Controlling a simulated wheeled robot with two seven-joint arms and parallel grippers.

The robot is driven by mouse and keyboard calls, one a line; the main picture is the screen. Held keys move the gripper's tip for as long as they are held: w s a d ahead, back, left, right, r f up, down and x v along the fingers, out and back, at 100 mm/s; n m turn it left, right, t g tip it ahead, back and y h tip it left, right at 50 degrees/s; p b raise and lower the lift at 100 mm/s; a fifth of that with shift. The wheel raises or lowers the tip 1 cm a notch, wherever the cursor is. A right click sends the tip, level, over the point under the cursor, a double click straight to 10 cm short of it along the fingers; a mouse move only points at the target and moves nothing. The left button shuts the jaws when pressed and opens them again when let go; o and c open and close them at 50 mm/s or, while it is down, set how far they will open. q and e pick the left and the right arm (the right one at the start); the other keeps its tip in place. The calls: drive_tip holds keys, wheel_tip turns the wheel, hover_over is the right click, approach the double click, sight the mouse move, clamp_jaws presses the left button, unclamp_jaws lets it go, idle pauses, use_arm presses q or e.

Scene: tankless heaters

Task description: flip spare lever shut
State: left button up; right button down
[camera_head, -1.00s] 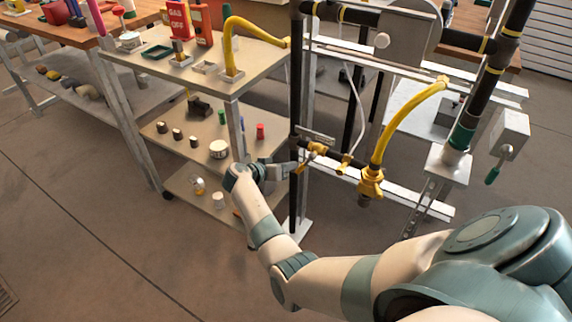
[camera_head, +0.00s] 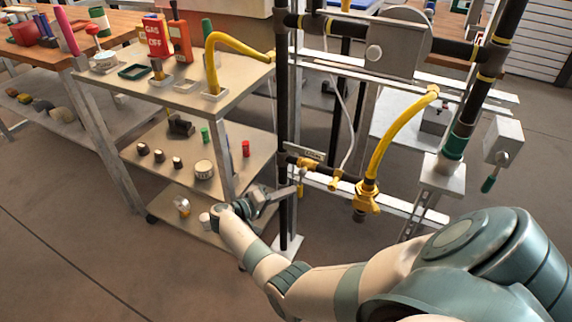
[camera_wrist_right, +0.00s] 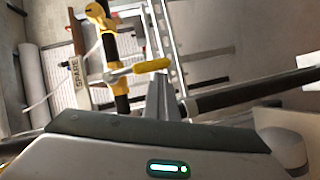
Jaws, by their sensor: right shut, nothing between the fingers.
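The spare lever (camera_head: 302,182) is a small yellow handle hanging below a horizontal pipe on the frame, beside the black upright. In the right wrist view the lever (camera_wrist_right: 140,68) sticks out crosswise from a dark pipe with yellow fittings, near a white "SPARE" tag (camera_wrist_right: 73,72). My right gripper (camera_head: 294,189) is shut and empty, close by the lever's lower end. In the wrist view its fingers (camera_wrist_right: 160,88) end just by the lever's tip; I cannot tell whether they touch. My left gripper is out of view.
The black upright (camera_head: 283,120) stands close to my right gripper. A yellow hose (camera_head: 381,140) and yellow valve (camera_head: 366,198) hang to the right. A shelved cart (camera_head: 200,95) with small parts stands on the left. Open floor (camera_head: 80,240) lies in front.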

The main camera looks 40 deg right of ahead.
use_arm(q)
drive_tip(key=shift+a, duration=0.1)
use_arm(e)
drive_tip(key=shift+s+a, duration=0.1)
